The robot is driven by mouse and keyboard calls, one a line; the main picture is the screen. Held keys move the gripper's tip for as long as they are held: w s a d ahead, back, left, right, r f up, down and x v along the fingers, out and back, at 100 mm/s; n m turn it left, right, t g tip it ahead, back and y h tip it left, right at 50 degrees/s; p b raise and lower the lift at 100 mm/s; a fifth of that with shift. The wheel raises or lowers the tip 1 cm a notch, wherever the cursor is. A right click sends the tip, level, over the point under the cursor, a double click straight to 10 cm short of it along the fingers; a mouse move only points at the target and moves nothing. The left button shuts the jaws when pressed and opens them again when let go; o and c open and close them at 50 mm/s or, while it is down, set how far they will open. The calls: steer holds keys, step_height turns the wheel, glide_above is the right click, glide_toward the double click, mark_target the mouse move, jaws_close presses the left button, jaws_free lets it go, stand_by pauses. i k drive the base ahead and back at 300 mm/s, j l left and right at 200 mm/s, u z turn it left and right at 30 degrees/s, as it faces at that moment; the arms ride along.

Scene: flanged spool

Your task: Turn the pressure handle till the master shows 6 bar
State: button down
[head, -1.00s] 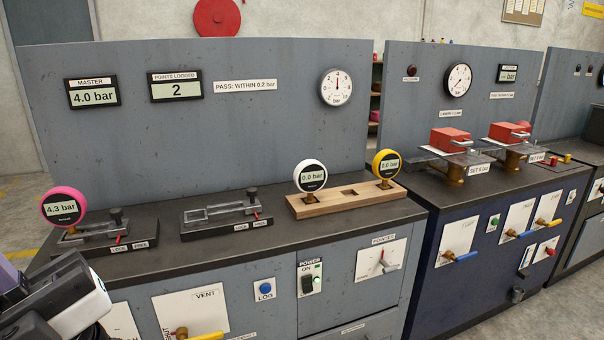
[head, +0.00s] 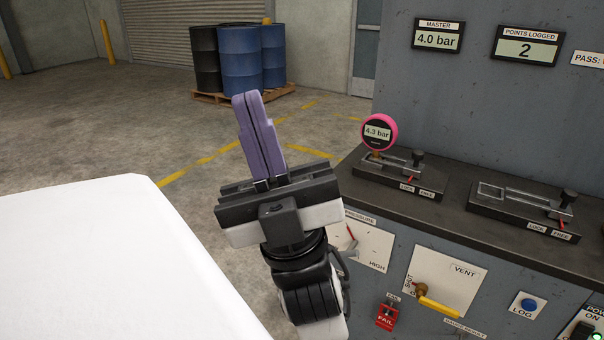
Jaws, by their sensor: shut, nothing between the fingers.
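The master display (head: 438,40) reads 4.0 bar on the grey back panel. The white pressure plate (head: 375,249), marked HIGH at its lower right, is on the bench front, with a red pointer (head: 352,232). Its left part is hidden behind my gripper. A grey bar (head: 345,264) beside my wrist may be the pressure handle; I cannot tell whether they touch. My gripper (head: 245,97) is shut and empty, its purple fingers together and pointing up, left of the plate in the picture. A pink gauge (head: 378,132) reading 4.3 bar stands in the left clamp.
The vent plate (head: 445,282) has a yellow-ended lever (head: 438,306). A second clamp (head: 522,205) is empty.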

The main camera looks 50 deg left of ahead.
mark_target(350, 252)
steer(key=u, duration=1.15)
